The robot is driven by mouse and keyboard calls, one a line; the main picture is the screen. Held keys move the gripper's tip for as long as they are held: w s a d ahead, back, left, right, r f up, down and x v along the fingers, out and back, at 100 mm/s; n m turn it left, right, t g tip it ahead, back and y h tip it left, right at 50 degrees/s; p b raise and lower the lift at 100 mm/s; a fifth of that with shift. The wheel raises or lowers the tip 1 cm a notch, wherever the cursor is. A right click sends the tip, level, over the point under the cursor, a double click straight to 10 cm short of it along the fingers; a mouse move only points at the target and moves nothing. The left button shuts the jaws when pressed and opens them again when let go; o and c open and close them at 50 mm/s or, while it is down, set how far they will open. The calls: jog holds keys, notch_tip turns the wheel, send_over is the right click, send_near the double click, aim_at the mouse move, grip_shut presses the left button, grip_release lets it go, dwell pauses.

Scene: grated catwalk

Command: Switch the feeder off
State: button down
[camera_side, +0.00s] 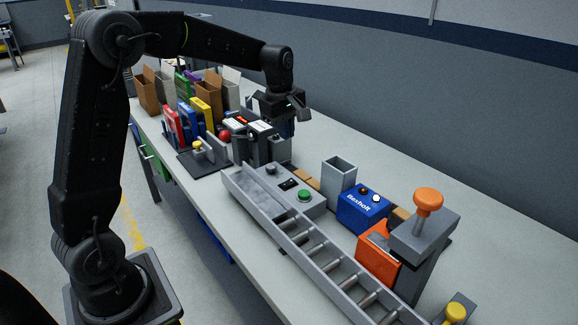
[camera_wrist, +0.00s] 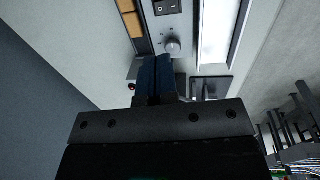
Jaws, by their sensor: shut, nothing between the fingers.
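The feeder's grey control panel (camera_side: 278,177) stands beside a long channel in the side view. It carries a grey knob (camera_side: 271,169), a black rocker switch (camera_side: 288,184) and a green button (camera_side: 305,195). In the wrist view the rocker switch (camera_wrist: 167,7) is at the top edge and the knob (camera_wrist: 172,46) is just beyond the fingertips. My gripper (camera_side: 287,130) points down above the bench, behind the panel's far end. Its blue fingers (camera_wrist: 155,60) are shut together with nothing held, apart from the switch. The switch's position is too small to tell.
A roller channel (camera_side: 330,265) runs along the panel's front side. A grey open box (camera_side: 339,175), a blue box (camera_side: 362,207) with buttons and an orange-knobbed press (camera_side: 428,200) stand to the right. Boxes and coloured binders (camera_side: 190,118) crowd the left. The back right bench is clear.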

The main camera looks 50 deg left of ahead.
aim_at(287, 184)
jog(key=f, duration=0.4)
jog(key=w+f, duration=0.1)
jog(key=f, duration=0.9)
jog(key=shift+w, duration=0.35)
jog(key=shift+w+f, duration=0.1)
jog(key=shift+f, duration=0.1)
jog(key=shift+s, duration=0.25)
jog(key=shift+s+r, duration=0.15)
jog(key=shift+s, duration=0.45)
